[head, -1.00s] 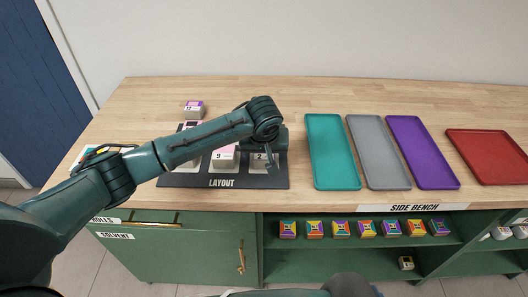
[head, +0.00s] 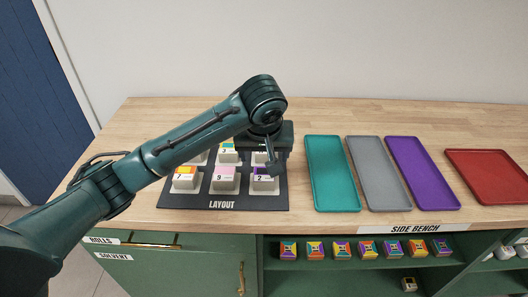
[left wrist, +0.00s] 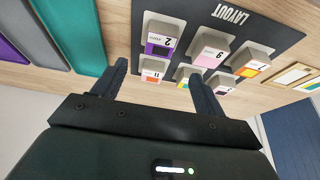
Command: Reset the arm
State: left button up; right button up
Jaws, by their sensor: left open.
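My left arm comes in from the left across the bench in the head view. Its gripper (head: 272,160) points down above the right side of the dark LAYOUT board (head: 222,204). In the left wrist view the two fingers (left wrist: 158,75) stand apart with nothing held between them. A block marked 11 (left wrist: 155,72) shows beyond the gap. Blocks marked 7 (head: 186,180), 9 (head: 225,179) and 2 (head: 263,184) sit in the board's front row. The back row is partly hidden by my arm. My right gripper is in neither view.
Teal (head: 332,175), grey (head: 378,175), purple (head: 422,175) and red (head: 490,178) trays lie flat to the right of the board. Below, a green cabinet shelf holds several colourful boxes (head: 340,250). The wood behind the trays is clear.

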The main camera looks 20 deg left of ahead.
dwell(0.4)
pick_arm(q)
jog(key=s+d+f+m, duration=0.1)
jog(key=s+f, duration=0.1)
jog(key=s+d+f+m+h, duration=0.1)
jog(key=s+f, duration=0.1)
jog(key=s+d+f+h, duration=0.1)
jog(key=s+d+f, duration=0.1)
jog(key=f, duration=0.1)
jog(key=shift+s+m, duration=0.4)
jog(key=s+a+f+m, duration=0.1)
jog(key=s+a+f, duration=0.2)
jog(key=s, duration=0.4)
jog(key=s+a+f+m, duration=0.1)
jog(key=s+a+f, duration=0.25)
jog(key=s, duration=0.35)
jog(key=s+a+f, duration=0.2)
jog(key=s+a, duration=0.2)
jog(key=s, duration=0.3)
jog(key=w+d+f+m+t+h+p, duration=0.1)
jog(key=w+d+f+t+h+p, duration=0.1)
jog(key=w+d+f+t, duration=0.2)
jog(key=shift+w+d+f+t+h, duration=0.35)
jog(key=shift+w+d+t, duration=0.8)
jog(key=shift+d, duration=0.4)
